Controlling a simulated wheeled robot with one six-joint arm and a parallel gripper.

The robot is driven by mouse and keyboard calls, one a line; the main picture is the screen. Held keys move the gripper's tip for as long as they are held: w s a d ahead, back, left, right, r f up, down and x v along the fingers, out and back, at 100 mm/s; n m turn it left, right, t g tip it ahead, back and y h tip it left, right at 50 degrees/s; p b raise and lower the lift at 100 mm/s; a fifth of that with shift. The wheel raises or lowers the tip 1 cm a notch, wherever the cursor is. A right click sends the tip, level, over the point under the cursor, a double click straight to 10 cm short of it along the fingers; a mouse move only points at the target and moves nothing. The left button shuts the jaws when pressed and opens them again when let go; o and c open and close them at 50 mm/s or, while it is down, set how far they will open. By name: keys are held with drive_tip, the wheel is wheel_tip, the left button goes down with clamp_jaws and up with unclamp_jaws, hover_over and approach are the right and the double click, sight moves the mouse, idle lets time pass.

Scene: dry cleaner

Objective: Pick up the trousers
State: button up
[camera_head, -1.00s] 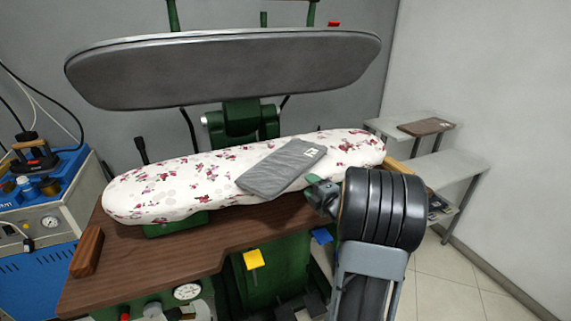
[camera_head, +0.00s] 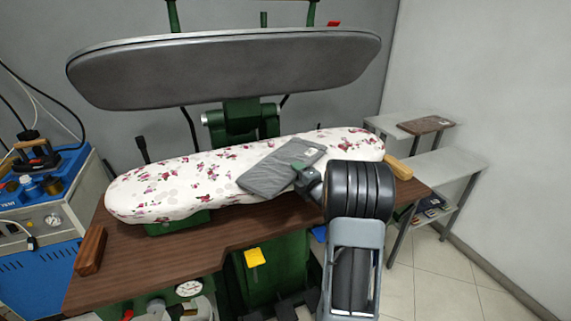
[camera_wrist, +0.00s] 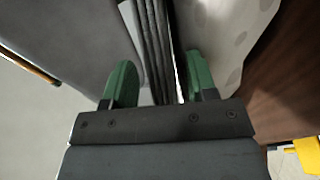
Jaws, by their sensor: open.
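The folded grey trousers (camera_head: 268,172) lie flat across the flowered pressing board (camera_head: 160,188), right of its middle. In the wrist view the trousers (camera_wrist: 154,42) show edge-on as a stack of dark layers, running between the two green fingers. My gripper (camera_head: 301,169) is at the right edge of the trousers, over the front side of the board. In the wrist view my gripper (camera_wrist: 160,82) is open, with a finger on each side of the stack. A gap shows beside the stack, and I cannot tell whether either finger touches it.
The grey upper press plate (camera_head: 225,68) hangs raised above the board. A brown wooden table (camera_head: 180,250) lies below in front. A blue machine (camera_head: 40,200) stands at the left. Grey shelves (camera_head: 440,170) stand by the right wall, with open floor in front.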

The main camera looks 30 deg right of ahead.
drive_tip(key=shift+c, duration=0.2)
clamp_jaws()
drive_tip(key=shift+r, duration=0.25)
